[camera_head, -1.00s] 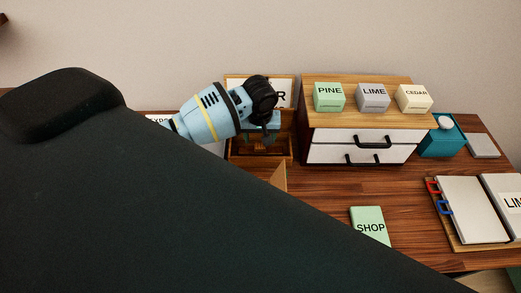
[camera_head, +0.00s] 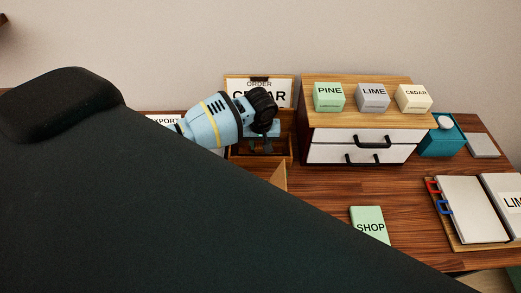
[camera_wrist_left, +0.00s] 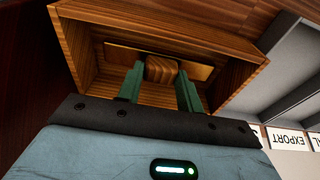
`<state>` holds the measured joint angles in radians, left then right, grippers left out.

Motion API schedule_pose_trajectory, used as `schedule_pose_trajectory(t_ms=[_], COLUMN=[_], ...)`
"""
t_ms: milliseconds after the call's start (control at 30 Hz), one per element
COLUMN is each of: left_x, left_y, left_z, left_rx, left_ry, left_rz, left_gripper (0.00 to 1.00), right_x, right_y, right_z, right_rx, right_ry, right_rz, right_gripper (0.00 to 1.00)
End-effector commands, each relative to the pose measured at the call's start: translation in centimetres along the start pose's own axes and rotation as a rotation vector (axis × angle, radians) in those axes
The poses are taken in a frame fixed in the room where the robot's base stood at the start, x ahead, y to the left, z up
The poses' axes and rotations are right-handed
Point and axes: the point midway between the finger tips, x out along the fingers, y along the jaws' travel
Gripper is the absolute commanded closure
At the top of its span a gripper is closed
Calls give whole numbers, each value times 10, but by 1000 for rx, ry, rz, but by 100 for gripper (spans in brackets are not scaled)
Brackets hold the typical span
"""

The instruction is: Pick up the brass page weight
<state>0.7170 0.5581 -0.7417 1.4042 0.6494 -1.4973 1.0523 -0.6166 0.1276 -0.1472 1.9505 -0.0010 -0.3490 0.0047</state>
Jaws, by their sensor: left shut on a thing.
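My left gripper (camera_head: 264,141) is down at the open wooden box (camera_head: 281,158) at the back of the desk. In the left wrist view, the gripper's green fingers (camera_wrist_left: 160,88) are shut on a brown, wood-grained block (camera_wrist_left: 161,71). The block sits against a flat brass-coloured plate (camera_wrist_left: 201,73) inside the box (camera_wrist_left: 83,62). Together they look like the brass page weight. I cannot tell whether the plate touches the box floor. In the head view my gripper and the box hide the weight. My right gripper is not in view.
An order card reading CEDAR (camera_head: 270,97) stands behind the box. To its right is a drawer cabinet (camera_head: 325,139) with PINE, LIME and CEDAR blocks on top.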

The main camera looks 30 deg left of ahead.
Motion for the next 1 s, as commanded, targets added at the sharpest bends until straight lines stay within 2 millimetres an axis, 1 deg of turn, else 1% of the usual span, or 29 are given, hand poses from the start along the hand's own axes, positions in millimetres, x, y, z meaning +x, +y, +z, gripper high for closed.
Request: schedule_pose_trajectory(t_ms=[33, 67, 333, 467, 567, 700, 767, 1000], left_x=[0, 0, -1, -5, -12, -30, -26, -22], left_y=[0, 0, 0, 0, 0, 0, -4, -15], left_z=[0, 0, -1, -2, -3, -6, -3, 1], left_rx=[0, 0, -1, -1, -1, 1, -6, -36], left_ry=[0, 0, 1, 1, 3, 4, 6, 44], left_rz=[0, 0, 1, 1, 3, 2, 39, 224], left_gripper=[97, 100, 100, 100, 100, 100, 100, 100], right_x=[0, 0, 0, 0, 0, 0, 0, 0], right_y=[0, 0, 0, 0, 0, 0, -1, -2], right_z=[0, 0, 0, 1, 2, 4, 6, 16], right_rx=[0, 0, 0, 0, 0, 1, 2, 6], right_ry=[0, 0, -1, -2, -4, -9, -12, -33], right_rz=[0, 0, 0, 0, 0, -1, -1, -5], right_gripper=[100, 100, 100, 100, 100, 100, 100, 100])
